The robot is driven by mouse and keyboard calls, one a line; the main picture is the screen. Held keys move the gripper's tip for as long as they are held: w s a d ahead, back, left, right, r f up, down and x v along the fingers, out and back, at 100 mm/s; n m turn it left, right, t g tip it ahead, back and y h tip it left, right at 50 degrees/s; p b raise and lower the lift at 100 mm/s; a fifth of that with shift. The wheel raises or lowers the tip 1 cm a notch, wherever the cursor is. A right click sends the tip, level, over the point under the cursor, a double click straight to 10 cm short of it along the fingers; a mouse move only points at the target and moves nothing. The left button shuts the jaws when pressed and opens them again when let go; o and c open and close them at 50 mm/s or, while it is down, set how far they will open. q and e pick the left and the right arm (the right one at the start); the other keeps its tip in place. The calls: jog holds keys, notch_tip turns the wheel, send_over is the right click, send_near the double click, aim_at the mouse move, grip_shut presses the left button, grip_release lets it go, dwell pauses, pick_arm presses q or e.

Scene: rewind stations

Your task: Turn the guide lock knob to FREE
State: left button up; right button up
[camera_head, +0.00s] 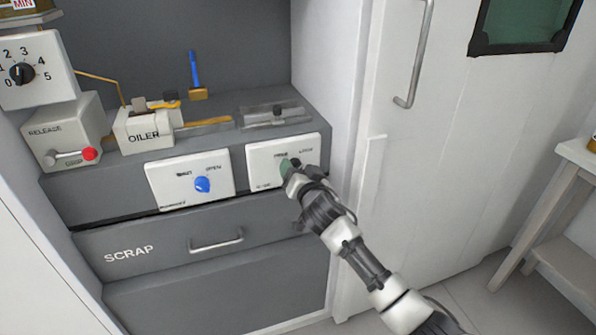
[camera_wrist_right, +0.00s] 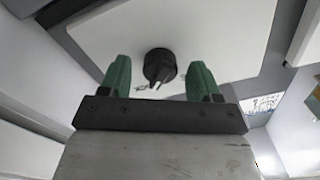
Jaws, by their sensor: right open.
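The guide lock knob (camera_wrist_right: 159,64) is a round black knob on a white panel (camera_wrist_right: 215,35). A light mark on it points down in the wrist view. The same panel (camera_head: 262,178) is at the right of the grey station front in the head view, its small print partly hidden and too blurred to read surely. My right gripper (camera_head: 289,166) is at this panel and hides most of the knob there. In the wrist view its green fingers are open, one on each side of the knob, with gaps. My left gripper is not in view.
Left of it is a panel with a blue knob (camera_head: 202,185). Above are the oiler (camera_head: 145,130), a release box with a red-ended lever (camera_head: 89,154) and a numbered dial (camera_head: 21,74). The scrap drawer (camera_head: 170,250) is below. A white door (camera_head: 450,150) stands at right.

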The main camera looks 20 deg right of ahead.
jog(key=c, duration=0.9)
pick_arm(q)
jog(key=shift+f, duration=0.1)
pick_arm(e)
jog(key=shift+n, duration=0.3)
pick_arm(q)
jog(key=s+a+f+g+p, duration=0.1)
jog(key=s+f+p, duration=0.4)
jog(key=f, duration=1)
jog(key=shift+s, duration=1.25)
pick_arm(e)
jog(key=shift+f+n, duration=0.1)
jog(key=shift+n, duration=8.5)
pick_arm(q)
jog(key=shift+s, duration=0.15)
pick_arm(e)
jog(key=o, duration=0.9)
